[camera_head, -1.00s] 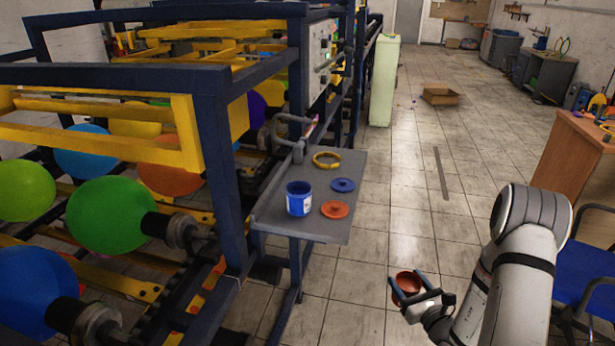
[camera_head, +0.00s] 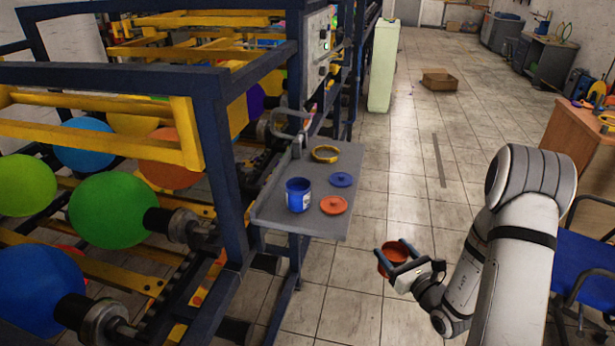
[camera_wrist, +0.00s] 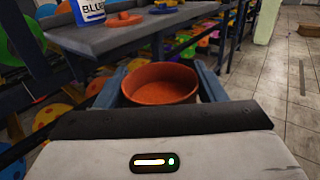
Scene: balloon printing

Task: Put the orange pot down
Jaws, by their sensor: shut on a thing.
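The orange pot (camera_head: 394,258) is held between the two fingers of my gripper (camera_head: 402,259), in the air to the right of the grey shelf's front edge. In the wrist view the orange pot (camera_wrist: 160,84) is upright and open at the top, with a finger on each side. The grey shelf (camera_head: 285,215) on the machine's side holds a blue pot (camera_head: 298,195), a blue lid (camera_head: 342,180), an orange lid (camera_head: 333,205) and a yellow ring (camera_head: 325,154). The pot's outer walls are partly hidden by the fingers.
The blue frame (camera_head: 225,170) of the balloon machine stands left of the shelf, with several coloured balloons. A blue chair (camera_head: 585,265) and a wooden desk (camera_head: 575,150) are at the right. A cardboard box (camera_head: 440,80) lies on the floor.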

